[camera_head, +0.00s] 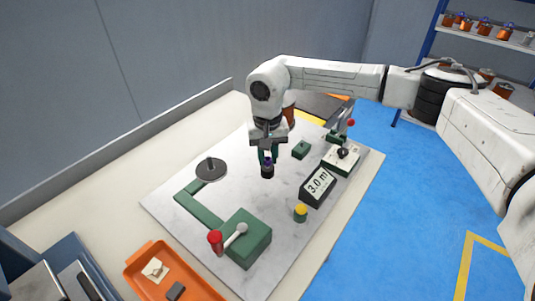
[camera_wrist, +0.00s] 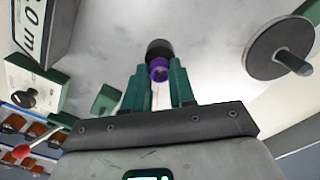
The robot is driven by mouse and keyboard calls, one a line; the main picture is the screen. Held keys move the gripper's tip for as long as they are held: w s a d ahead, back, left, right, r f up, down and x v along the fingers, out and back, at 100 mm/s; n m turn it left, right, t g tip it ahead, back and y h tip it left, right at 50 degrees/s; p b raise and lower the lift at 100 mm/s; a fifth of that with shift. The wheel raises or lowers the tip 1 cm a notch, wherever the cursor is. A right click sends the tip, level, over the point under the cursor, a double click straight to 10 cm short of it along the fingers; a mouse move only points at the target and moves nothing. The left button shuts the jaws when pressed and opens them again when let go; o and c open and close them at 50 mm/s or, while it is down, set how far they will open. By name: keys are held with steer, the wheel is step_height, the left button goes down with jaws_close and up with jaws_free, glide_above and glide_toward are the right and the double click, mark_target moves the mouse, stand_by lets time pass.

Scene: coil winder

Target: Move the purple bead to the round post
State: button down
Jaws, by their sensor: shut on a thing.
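The purple bead (camera_head: 267,161) is at the fingertips of my gripper (camera_head: 267,154), above the middle of the pale work plate. In the wrist view, the bead (camera_wrist: 160,72) shows between the two green fingers of my gripper (camera_wrist: 156,76), which is shut on it. A short black cylinder (camera_head: 267,173) is directly below the bead; it also shows beyond the fingertips in the wrist view (camera_wrist: 159,48). I cannot tell whether bead and cylinder are joined or only touching. A dark round disc with an upright post (camera_head: 210,163) stands to the left, apart from my gripper.
A green arm and block (camera_head: 246,240) with a red knob (camera_head: 215,240) are at the front. A display reading 3.0 (camera_head: 318,186), a yellow-topped cylinder (camera_head: 301,213) and a small green block (camera_head: 301,150) are to the right. An orange tray (camera_head: 200,287) is at front left.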

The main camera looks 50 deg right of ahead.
steer(key=shift+f+b, duration=0.45)
steer(key=shift+f, duration=0.25)
steer(key=c, duration=0.8)
jaws_free()
steer(key=shift+c, duration=0.2)
step_height(320, 180, up, 11)
